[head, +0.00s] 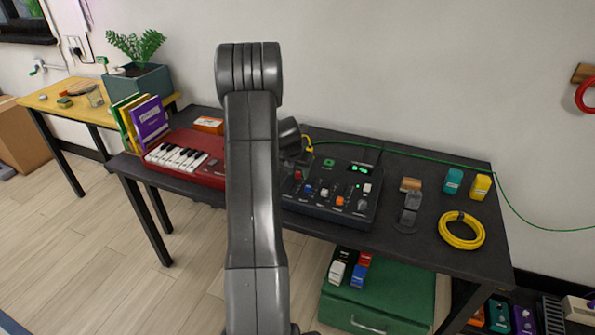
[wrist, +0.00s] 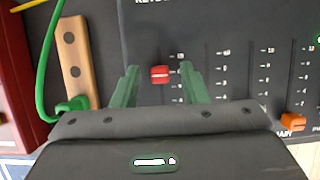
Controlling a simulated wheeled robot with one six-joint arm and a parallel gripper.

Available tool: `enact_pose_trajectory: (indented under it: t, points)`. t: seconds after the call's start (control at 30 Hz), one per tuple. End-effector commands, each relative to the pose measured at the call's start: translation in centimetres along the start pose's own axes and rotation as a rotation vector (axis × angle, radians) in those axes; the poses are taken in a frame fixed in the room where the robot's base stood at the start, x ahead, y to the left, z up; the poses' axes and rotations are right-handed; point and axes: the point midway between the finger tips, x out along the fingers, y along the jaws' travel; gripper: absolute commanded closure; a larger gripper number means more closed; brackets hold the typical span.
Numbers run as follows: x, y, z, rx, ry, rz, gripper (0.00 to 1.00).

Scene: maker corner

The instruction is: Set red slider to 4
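The dark control panel (head: 318,216) lies on the black table; it also fills much of the wrist view (wrist: 215,25). In the wrist view the red slider cap (wrist: 160,74) sits in the leftmost visible track, near the upper part of its printed scale. The scale numbers are too small to read surely. My gripper (wrist: 159,68) is open, with one green finger on each side of the red cap and a gap on both sides.
An orange slider cap (wrist: 293,121) sits low in a track to the right. A wooden strip (wrist: 75,60) and a green cable (wrist: 48,75) lie left of the panel. A red keyboard (head: 212,174) stands left, and a yellow cable coil (head: 461,241) lies right.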

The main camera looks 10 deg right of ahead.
Motion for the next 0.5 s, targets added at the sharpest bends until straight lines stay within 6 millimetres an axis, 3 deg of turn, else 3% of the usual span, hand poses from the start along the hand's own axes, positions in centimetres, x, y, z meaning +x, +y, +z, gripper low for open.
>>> enact_pose_trajectory:
  t: [0.2,0.4,0.5]
  points:
    - [0.01,0.00,0.02,0.000,0.000,0.000,0.60]
    - [0.00,0.01,0.01,0.000,0.000,0.000,0.99]
    - [-0.01,0.01,0.01,0.000,0.000,0.000,1.00]
